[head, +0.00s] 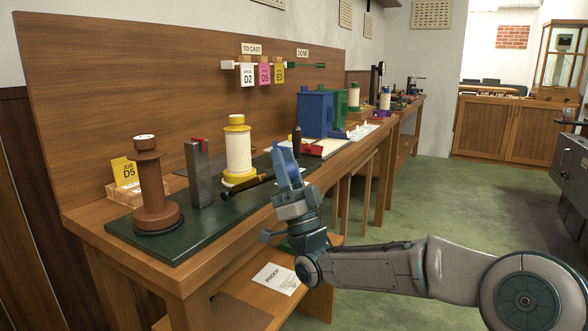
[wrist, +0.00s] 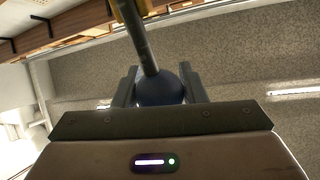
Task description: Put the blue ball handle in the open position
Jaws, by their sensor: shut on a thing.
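The blue ball handle (wrist: 160,88) is a dark rod ending in a round blue ball. In the wrist view the ball sits between the two fingers of my gripper (wrist: 158,90), which is shut on it. The rod runs from the ball up to a yellow part (wrist: 130,8) at the top edge. In the head view my gripper (head: 287,166) is at the front edge of the bench, right of a white column with yellow ends (head: 238,150). There I cannot tell the ball apart from the bluish fingers.
A dark green mat (head: 170,242) on the bench carries a brown spool-shaped stand (head: 153,190) and a grey upright block (head: 199,175). A dark bar (head: 246,187) lies near the column. Blue (head: 315,113) and green boxes stand farther back.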

